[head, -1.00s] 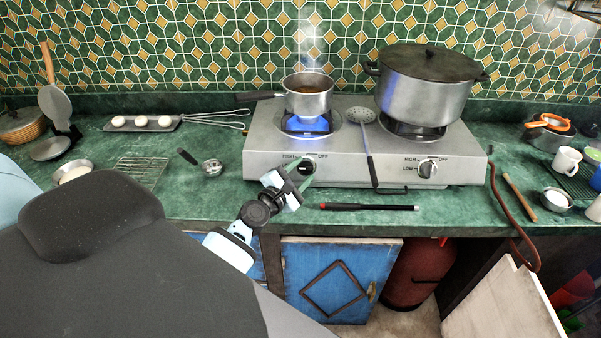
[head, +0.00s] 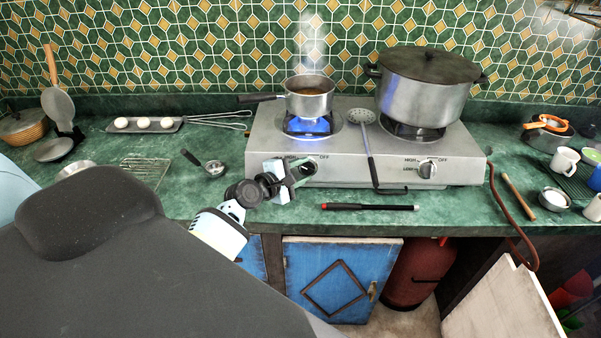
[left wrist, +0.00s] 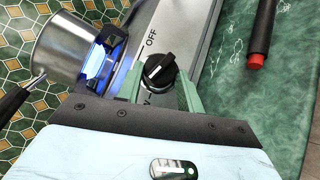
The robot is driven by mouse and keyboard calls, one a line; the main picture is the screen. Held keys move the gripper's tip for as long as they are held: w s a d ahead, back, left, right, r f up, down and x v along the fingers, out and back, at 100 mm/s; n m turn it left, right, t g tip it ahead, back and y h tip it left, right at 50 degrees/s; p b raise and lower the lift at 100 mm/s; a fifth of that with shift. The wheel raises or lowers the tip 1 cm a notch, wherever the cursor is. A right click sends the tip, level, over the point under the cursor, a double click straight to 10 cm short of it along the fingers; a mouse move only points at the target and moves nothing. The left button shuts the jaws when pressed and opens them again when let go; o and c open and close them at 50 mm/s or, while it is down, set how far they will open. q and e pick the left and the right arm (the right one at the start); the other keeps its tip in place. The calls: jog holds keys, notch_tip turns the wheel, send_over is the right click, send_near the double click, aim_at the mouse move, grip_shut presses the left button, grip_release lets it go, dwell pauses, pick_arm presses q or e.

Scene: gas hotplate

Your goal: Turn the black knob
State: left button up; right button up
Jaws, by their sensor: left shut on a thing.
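The black knob (left wrist: 158,70) is on the front of the gas hotplate (head: 352,174), below the left burner. In the left wrist view it sits between the green fingers of my left gripper (left wrist: 161,85), with its light pointer mark visible. In the head view my left gripper (head: 298,172) is at the hotplate's front face, shut on the knob and hiding most of it. A blue flame (head: 307,125) burns under the small pot (head: 309,98). My right gripper is not in view.
The right burner's knob (head: 427,169) is on the same panel. A skimmer handle (head: 372,165) hangs over the front, and a black and red stick (head: 368,207) lies before the hotplate. A large lidded pot (head: 428,92) stands on the right burner.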

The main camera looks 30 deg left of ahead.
pick_arm(q)
jog(key=m+g, duration=0.2)
jog(key=m, duration=0.1)
jog(key=shift+w+a+r+m+g+h, duration=0.2)
jog(key=shift+r+m+g+h, duration=0.1)
jog(key=shift+r+h, duration=0.1)
jog(key=m+g, duration=0.2)
jog(key=shift+w+r+m+g, duration=0.2)
jog(key=shift+m+g, duration=0.1)
jog(key=shift+m, duration=0.1)
jog(key=m+g, duration=0.1)
jog(key=m, duration=0.1)
jog(key=m+g+y, duration=0.1)
jog(key=shift+w+d+r+g, duration=0.15)
jog(key=shift+r+g, duration=0.1)
jog(key=shift+g, duration=0.05)
jog(key=shift+w+m+g+y, duration=0.1)
jog(key=shift+m+g+y, duration=0.2)
jog(key=shift+m+g, duration=0.25)
jog(key=shift+d+m, duration=0.1)
jog(key=shift+m, duration=0.15)
jog(key=o, duration=1)
jog(key=shift+r, duration=0.1)
